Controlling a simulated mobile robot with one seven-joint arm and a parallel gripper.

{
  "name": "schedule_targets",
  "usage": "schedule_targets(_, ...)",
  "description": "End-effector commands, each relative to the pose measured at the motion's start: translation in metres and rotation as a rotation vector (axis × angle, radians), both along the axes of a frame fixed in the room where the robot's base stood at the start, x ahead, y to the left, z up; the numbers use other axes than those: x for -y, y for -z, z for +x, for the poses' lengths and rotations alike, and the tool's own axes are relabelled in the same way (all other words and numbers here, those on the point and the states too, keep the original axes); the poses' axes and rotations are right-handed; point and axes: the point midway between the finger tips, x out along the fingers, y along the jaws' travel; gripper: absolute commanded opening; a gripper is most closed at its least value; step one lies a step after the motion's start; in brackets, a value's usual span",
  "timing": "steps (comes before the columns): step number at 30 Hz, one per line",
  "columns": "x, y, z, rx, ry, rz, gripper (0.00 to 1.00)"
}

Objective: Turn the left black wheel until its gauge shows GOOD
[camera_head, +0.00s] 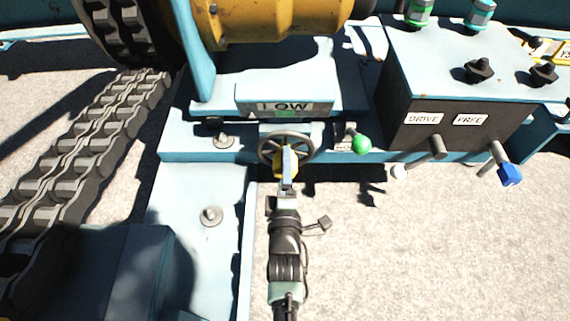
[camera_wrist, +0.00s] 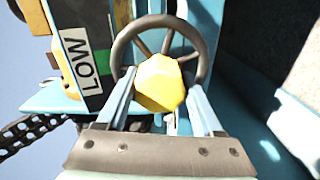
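The black wheel (camera_head: 264,146) has a dark spoked rim and stands below the gauge at the front of the pale blue frame. It also shows in the wrist view (camera_wrist: 204,42). A yellow faceted hub (camera_wrist: 160,82) is at its middle. The gauge (camera_head: 285,107) reads LOW, with a green patch beside the word; it also shows in the wrist view (camera_wrist: 84,62). My gripper (camera_head: 288,165) is at the wheel's centre, one finger on each side of the hub. The fingers are apart and very close to the hub. I cannot tell whether they press on it.
A dark control box (camera_head: 440,90) at right has DRIVE and FREE labels, knobs on top, and white-tipped and blue-tipped levers in front. A green-knobbed lever (camera_head: 360,144) is just right of the wheel. A heavy chain (camera_head: 85,150) runs at left. Pale ground lies at lower right.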

Motion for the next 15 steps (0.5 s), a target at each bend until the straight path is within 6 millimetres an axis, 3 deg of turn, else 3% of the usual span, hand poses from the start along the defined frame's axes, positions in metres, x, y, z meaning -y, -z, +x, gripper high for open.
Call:
schedule_targets(2,0.0001,0.0,-0.0002,0.0,0.0,0.0,0.46)
schedule_targets(9,0.0001,0.0,-0.0003,0.0,0.0,0.0,0.03)
schedule_targets(15,0.0001,0.0001,-0.0003,0.0,0.0,0.0,0.0)
